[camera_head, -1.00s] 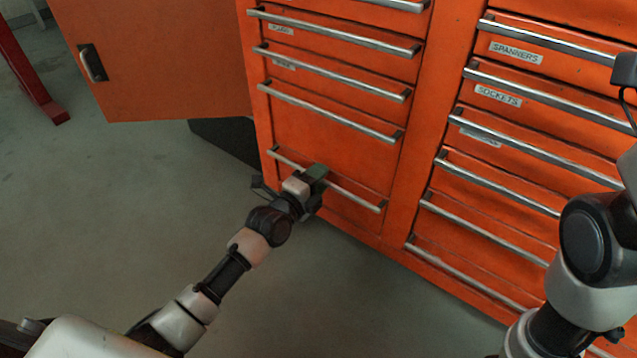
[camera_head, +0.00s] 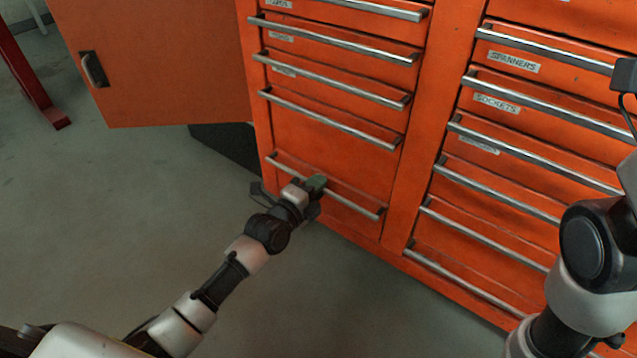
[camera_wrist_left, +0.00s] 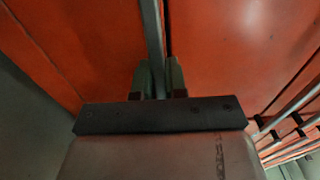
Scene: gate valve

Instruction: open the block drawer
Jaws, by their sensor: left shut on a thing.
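The orange tool cabinet's left column has a bottom drawer (camera_head: 345,205) with a long steel bar handle (camera_head: 354,203). The drawer front looks flush with the cabinet. No label is readable on it. My left gripper (camera_head: 316,184) is at this handle, left of its middle, and is shut on it. In the left wrist view the handle (camera_wrist_left: 153,40) runs between the two greenish fingers (camera_wrist_left: 159,78). My right arm (camera_head: 585,250) shows at the right edge, but its gripper is out of view.
A right column of drawers (camera_head: 520,150) has its own bar handles, with labels such as SPANNERS and SOCKETS. An orange cabinet door (camera_head: 160,60) stands open at the upper left. A red post (camera_head: 30,75) stands at far left. The grey floor (camera_head: 130,220) before the cabinet is clear.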

